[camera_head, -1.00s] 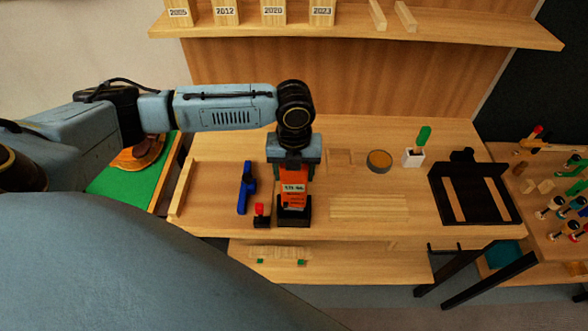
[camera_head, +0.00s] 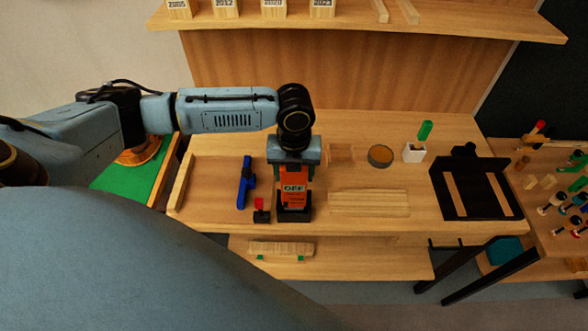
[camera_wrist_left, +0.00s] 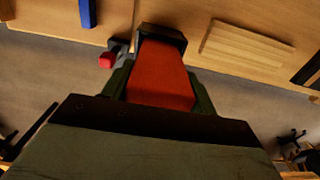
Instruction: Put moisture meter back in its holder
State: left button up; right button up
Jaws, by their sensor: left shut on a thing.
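The orange moisture meter (camera_head: 293,180) stands upright with its lower end in the black holder (camera_head: 294,214) near the front edge of the bench. Its display reads "OFF". My left gripper (camera_head: 294,166) is above it, pointing down, with its fingers shut on the meter's upper part. In the left wrist view the meter (camera_wrist_left: 162,75) lies between the two fingers, and its far end meets the dark holder (camera_wrist_left: 163,34). How deep the meter sits in the holder is hard to tell. My right gripper is not in view.
A small red-topped block (camera_head: 261,210) and a blue tool (camera_head: 245,183) are just left of the holder. Pale wood strips (camera_head: 368,203) lie to its right. A round dish (camera_head: 380,156), a white cup (camera_head: 414,152) and a black stand (camera_head: 474,187) are farther right.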

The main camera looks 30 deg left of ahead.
pick_arm(q)
jog(key=shift+f+b, duration=0.5)
jog(key=shift+f, duration=0.7)
jog(key=o, duration=1.5)
notch_tip(320, 180, up, 14)
jog(key=shift+f+b, duration=0.25)
jog(key=shift+b, duration=0.05)
